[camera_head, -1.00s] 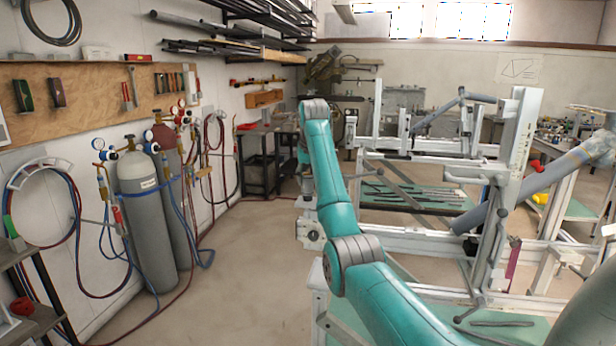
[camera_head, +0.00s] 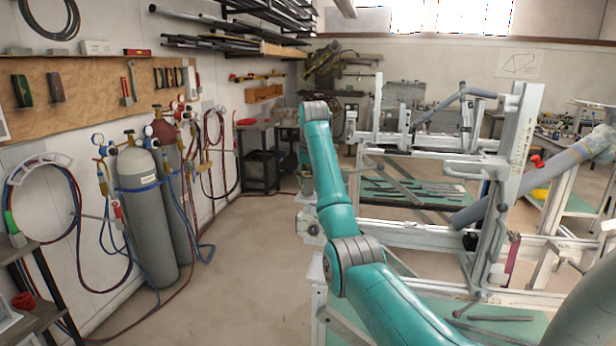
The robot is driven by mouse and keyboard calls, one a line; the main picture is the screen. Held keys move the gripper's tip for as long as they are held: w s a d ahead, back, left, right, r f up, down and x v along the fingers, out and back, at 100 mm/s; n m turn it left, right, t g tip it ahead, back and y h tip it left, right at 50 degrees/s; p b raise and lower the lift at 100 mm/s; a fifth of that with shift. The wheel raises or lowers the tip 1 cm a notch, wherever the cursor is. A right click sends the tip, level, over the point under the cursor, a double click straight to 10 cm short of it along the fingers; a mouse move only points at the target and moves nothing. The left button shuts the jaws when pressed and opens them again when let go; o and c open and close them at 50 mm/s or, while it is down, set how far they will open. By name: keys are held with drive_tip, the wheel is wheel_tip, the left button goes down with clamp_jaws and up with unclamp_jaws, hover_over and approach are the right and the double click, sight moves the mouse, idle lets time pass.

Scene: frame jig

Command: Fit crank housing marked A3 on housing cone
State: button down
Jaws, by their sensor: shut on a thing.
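My teal arm rises from the bottom right to its elbow and up to a grey joint, then bends down behind its own forearm. My gripper and whatever it holds are hidden behind the arm. The white frame jig (camera_head: 518,130) stands right of the arm, with rails and upright posts. A thick grey-blue tube (camera_head: 530,183) slants through it, its lower end near the middle rail. A small dark part (camera_head: 470,241) sits just below that end; I cannot tell what it is. I cannot make out the crank housing, its A3 mark or the housing cone.
Green-topped benches (camera_head: 410,192) with several rods stand under and behind the jig. Gas cylinders (camera_head: 146,215) with hoses stand along the left wall. A dark shelf (camera_head: 38,275) is at the lower left. The floor (camera_head: 235,265) between cylinders and jig is clear.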

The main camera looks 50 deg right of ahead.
drive_tip(key=shift+f, duration=0.2)
drive_tip(key=c, duration=0.6)
unclamp_jaws()
drive_tip(key=shift+a, duration=0.1)
